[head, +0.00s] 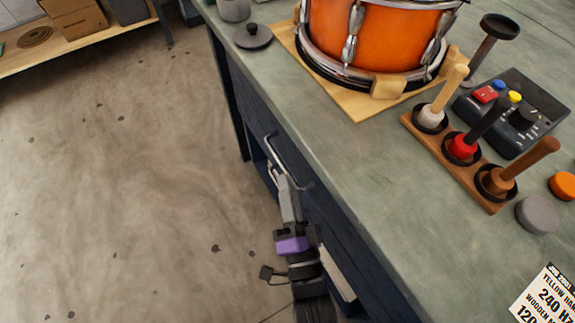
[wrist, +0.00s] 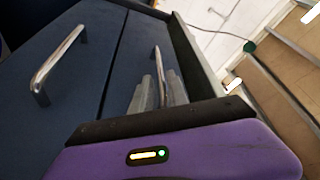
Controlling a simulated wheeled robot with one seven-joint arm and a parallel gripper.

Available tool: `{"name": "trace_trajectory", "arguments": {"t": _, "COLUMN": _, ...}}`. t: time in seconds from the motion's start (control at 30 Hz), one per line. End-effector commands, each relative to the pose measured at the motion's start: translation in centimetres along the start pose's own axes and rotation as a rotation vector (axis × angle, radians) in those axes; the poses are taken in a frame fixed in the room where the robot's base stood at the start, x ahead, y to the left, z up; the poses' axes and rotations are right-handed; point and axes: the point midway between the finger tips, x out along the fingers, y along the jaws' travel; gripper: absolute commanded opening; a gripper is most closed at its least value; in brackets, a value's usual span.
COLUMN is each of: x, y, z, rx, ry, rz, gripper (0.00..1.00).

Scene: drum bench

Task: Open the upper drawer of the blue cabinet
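The blue cabinet (wrist: 85,75) sits under the green-topped bench, and its dark drawer fronts show side by side in the tilted wrist view. The upper drawer's metal bar handle (head: 287,160) is the one nearest the bench top; it also shows in the wrist view (wrist: 158,60). My gripper (head: 286,190), with its purple body, is at this handle. In the wrist view its grey fingers (wrist: 160,85) are close together, one on each side of the bar. The upper front looks flush with its neighbour. A second handle (wrist: 60,62) is free to the left. The fingers partly hide the upper handle.
The bench top (head: 350,170) overhangs close beside my gripper. On it stand an orange drum (head: 375,35), a mallet rack (head: 450,160) and a dark control box (head: 515,110). The concrete floor (head: 120,200) left of the cabinet is clear. A low shelf (head: 80,45) with boxes is far left.

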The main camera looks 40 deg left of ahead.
Motion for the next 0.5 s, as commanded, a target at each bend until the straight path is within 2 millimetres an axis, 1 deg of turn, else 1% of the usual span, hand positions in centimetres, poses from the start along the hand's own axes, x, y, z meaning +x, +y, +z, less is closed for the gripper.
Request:
{"name": "trace_trajectory", "arguments": {"t": 0.03, "x": 0.9, "y": 0.0, "z": 0.0, "rx": 0.0, "ry": 0.001, "rz": -0.002, "gripper": 0.2}}
{"name": "trace_trajectory", "arguments": {"t": 0.1, "x": 2.0, "y": 0.0, "z": 0.1, "rx": 0.0, "ry": 0.001, "rz": -0.002, "gripper": 0.2}}
{"name": "trace_trajectory", "arguments": {"t": 0.23, "x": 3.7, "y": 0.0, "z": 0.0, "rx": 0.0, "ry": 0.001, "rz": -0.002, "gripper": 0.2}}
{"name": "trace_trajectory", "arguments": {"t": 0.4, "x": 4.8, "y": 0.1, "z": 0.0, "rx": -0.002, "ry": 0.001, "rz": 0.0, "gripper": 0.2}}
{"name": "trace_trajectory", "arguments": {"t": 0.5, "x": 5.0, "y": 0.1, "z": 0.0, "rx": -0.001, "ry": 0.0, "rz": 0.001, "gripper": 0.2}}
